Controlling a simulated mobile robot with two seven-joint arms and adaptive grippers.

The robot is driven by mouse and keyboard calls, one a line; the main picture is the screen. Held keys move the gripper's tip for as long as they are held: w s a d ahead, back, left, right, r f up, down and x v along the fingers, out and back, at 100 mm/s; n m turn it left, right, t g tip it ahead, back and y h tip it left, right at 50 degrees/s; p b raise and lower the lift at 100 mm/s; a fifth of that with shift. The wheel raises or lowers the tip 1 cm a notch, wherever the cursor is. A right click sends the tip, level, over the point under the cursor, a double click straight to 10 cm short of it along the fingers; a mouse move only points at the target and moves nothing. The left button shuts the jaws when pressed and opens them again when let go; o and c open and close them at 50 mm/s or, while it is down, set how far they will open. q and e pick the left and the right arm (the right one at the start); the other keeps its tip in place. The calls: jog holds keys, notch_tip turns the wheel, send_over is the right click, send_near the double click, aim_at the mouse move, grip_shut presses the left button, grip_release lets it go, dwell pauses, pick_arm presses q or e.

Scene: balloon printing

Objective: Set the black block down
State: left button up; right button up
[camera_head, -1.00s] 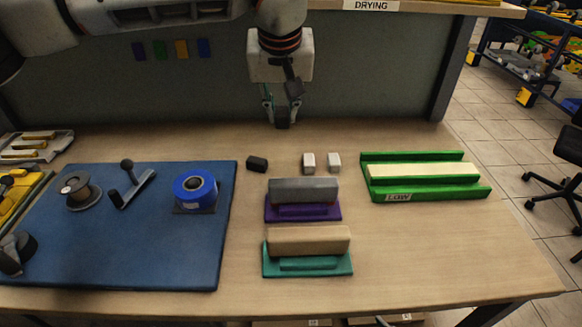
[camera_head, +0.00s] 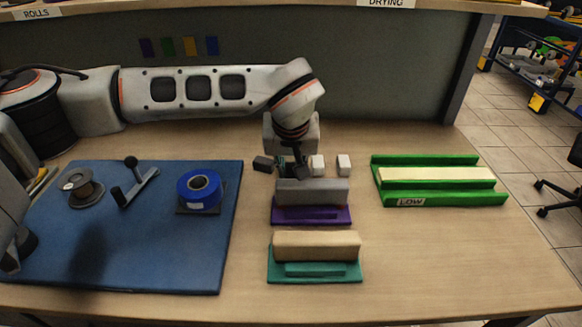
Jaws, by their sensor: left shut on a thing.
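My left gripper (camera_head: 290,167) points down at the back middle of the table and is shut on a small black block (camera_head: 287,171). The held block is mostly hidden by the fingers and is low, at about table height. I cannot tell whether it touches the table. Another small black block (camera_head: 263,164) lies just left of the gripper. My right gripper is not in view.
A grey block on a purple base (camera_head: 335,213) stands close in front of the gripper. A beige block on a teal base (camera_head: 314,277) is nearer. The green tray (camera_head: 410,200) is at right; the blue mat (camera_head: 140,250) with spools is at left.

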pick_arm(q)
jog(key=shift+r, duration=0.15)
jog(key=o, duration=1)
jog(key=p+v, duration=0.1)
jog(key=v, duration=1.1)
jog(key=shift+p, duration=0.3)
